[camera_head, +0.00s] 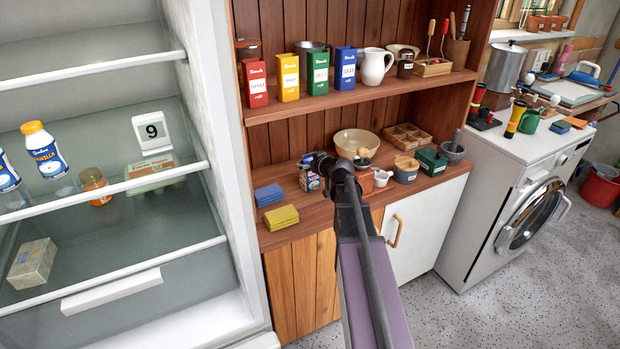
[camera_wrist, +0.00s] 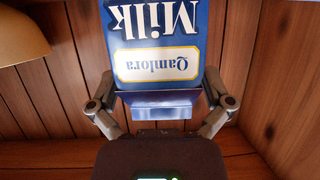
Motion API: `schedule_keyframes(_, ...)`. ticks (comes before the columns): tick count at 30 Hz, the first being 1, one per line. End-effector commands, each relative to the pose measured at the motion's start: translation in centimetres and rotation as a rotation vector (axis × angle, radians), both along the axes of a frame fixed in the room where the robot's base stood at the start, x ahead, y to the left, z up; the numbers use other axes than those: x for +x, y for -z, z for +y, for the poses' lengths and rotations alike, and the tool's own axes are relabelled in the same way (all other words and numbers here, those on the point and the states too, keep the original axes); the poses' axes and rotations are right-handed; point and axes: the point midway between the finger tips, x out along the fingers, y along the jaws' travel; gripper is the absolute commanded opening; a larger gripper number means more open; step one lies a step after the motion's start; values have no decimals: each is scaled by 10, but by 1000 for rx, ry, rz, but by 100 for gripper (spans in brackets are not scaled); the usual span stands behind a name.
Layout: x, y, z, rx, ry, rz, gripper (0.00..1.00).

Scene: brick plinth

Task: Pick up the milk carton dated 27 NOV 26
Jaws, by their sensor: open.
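The two fingers stand apart, one on each side of the carton's near end, and the jaws are open. No date is legible on the visible part. In the head view a small blue-and-white carton (camera_head: 309,181) stands on the wooden counter beside my gripper (camera_head: 322,166); it is partly hidden by it.
Red, yellow, green and blue packets (camera_head: 317,74) stand on the shelf above. A beige bowl (camera_head: 357,142) is at right behind my gripper, with a green box (camera_head: 431,162) farther right. Blue and yellow sponges (camera_head: 281,217) lie at the counter's left. An open fridge (camera_head: 226,200) stands at left.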

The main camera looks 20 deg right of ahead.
Motion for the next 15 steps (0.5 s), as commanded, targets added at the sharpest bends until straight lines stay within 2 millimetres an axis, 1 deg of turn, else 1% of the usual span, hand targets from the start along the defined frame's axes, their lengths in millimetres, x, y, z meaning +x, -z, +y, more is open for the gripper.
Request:
schedule_keyframes(1, 7, 4, 0, 0, -1, 0, 100)
schedule_keyframes(4, 12, 5, 1, 1, 0, 0, 100)
schedule_keyframes(15, 12, 5, 0, 0, 2, 0, 100)
